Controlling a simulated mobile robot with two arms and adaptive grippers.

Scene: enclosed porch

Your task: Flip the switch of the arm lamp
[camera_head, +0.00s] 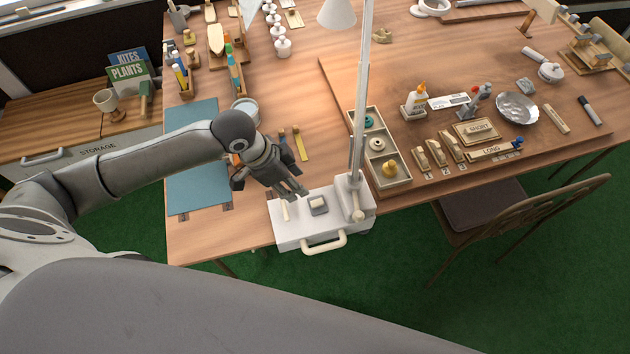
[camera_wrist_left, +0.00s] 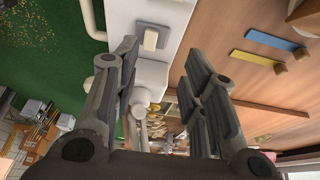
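The arm lamp stands at the table's front edge in the head view, with a white base (camera_head: 290,232), a tall pale arm (camera_head: 361,90) and a white shade (camera_head: 337,14). Its switch is a cream rocker (camera_head: 318,203) in a grey frame on top of the base. My left gripper (camera_head: 293,191) is over the left part of the base, just left of the switch. In the left wrist view the switch (camera_wrist_left: 151,40) shows beyond the spread, empty fingers (camera_wrist_left: 160,62). I cannot tell which way the rocker is tipped. My right gripper is not in view.
A cream handle (camera_head: 325,244) sticks out from the base's front. A compartment tray (camera_head: 364,119) stands behind the lamp arm. A blue mat (camera_head: 198,150) lies left, under my left arm. A chair (camera_head: 520,215) stands at the right front. Blue and yellow strips (camera_head: 301,144) lie behind the gripper.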

